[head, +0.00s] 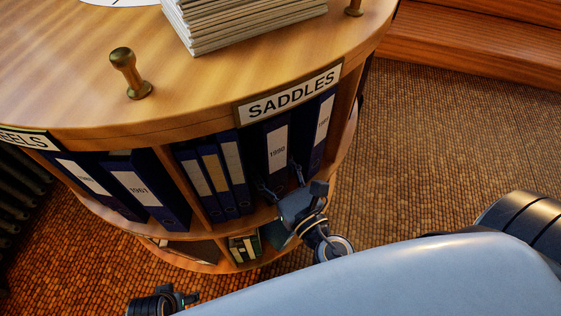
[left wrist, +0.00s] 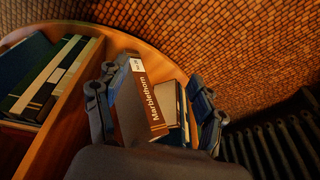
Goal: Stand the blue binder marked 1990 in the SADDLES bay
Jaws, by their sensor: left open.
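The blue binder marked 1990 (head: 277,148) stands upright in the SADDLES bay, under the SADDLES label (head: 290,95), with its white-labelled spine facing out. My right gripper (head: 279,176) is at the lower part of that spine, its fingers spread to either side. I cannot tell whether they press on the binder. My left gripper (head: 186,297) is low at the left, away from the binder. In the left wrist view it is open (left wrist: 155,85), with a brown book marked Marblethorn (left wrist: 154,105) showing between its fingers; contact with the book is unclear.
Several blue binders (head: 212,175) stand left of the 1990 one, and another (head: 321,130) stands to its right. A divider separates the bay with the 1961 binder (head: 140,188). Books (head: 244,246) fill part of the lower shelf. A radiator (left wrist: 275,150) is nearby.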

